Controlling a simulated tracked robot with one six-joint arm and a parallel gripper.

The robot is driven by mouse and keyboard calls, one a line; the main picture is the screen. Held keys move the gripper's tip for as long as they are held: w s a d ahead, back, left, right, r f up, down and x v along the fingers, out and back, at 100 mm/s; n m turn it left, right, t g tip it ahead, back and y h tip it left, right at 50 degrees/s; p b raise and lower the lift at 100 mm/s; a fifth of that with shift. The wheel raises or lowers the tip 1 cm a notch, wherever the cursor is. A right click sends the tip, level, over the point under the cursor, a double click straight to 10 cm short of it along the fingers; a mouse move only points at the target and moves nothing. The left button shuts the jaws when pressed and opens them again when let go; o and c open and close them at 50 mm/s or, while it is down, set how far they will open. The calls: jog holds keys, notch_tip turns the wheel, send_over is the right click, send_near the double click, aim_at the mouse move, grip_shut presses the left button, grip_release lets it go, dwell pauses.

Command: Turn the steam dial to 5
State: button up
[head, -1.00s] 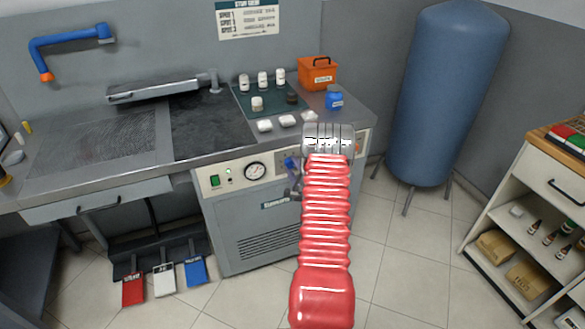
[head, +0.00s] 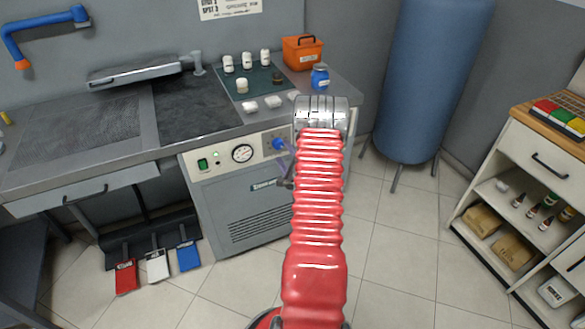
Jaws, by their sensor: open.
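The steam unit's control panel (head: 222,157) is on the front of the grey cabinet under the worktop. It carries a round white gauge (head: 242,153), a green switch (head: 202,164) and a blue knob (head: 278,144), likely the steam dial. The knob's scale is too small to read. My red ribbed arm rises through the middle of the head view and covers the panel's right part. My gripper (head: 284,168) shows only partly, left of the arm and just below the blue knob. It looks empty and open; contact with the knob cannot be told.
On the worktop stand several white bottles (head: 247,61), an orange box (head: 302,52) and a blue jar (head: 320,77). A tall blue tank (head: 425,80) stands behind on the right. A shelf unit (head: 540,160) is at the far right. Red, white and blue pedals (head: 157,266) sit on the floor.

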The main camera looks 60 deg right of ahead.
jog(key=f+v, duration=0.1)
jog(key=v, duration=0.8)
jog(key=shift+s+r, duration=0.2)
jog(key=shift+r, duration=0.2)
jog(key=shift+a, duration=0.15)
